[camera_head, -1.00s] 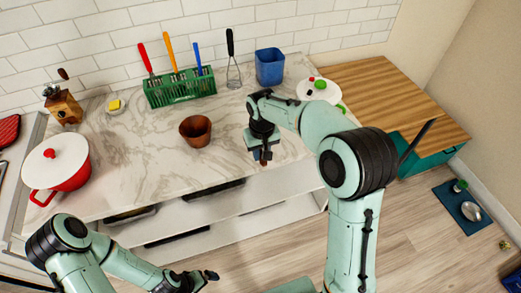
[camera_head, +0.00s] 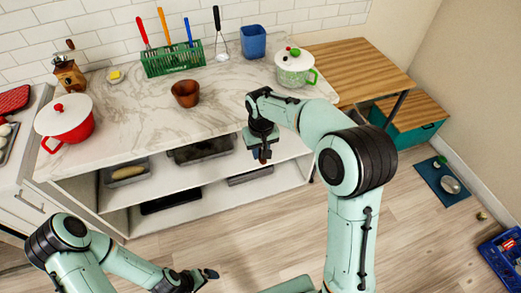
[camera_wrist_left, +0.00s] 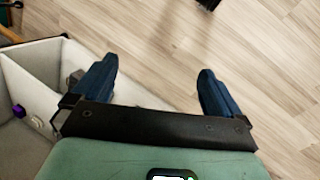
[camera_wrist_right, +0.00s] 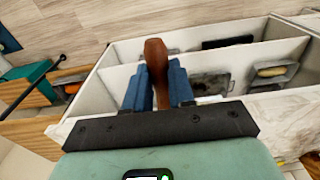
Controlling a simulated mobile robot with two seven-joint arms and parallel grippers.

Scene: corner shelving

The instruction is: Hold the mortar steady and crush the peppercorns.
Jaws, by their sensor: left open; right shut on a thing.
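The mortar (camera_head: 185,93) is a brown cup standing upright on the marble counter. No peppercorns can be made out in it. My right gripper (camera_head: 262,152) is shut on a brown wooden pestle, in front of the counter's edge, to the right of the mortar and apart from it. In the right wrist view the pestle (camera_wrist_right: 156,55) sticks out between the blue fingers (camera_wrist_right: 156,85). My left gripper (camera_head: 211,276) is low over the floor in front of the shelves, well away from the mortar. In the left wrist view its fingers (camera_wrist_left: 160,85) are spread and empty.
On the marble counter (camera_head: 140,115) stand a red pot (camera_head: 66,120), a green utensil rack (camera_head: 172,64), a blue container (camera_head: 253,42) and a lidded pot (camera_head: 294,70). Open shelves (camera_head: 200,195) with trays lie below. The counter around the mortar is clear.

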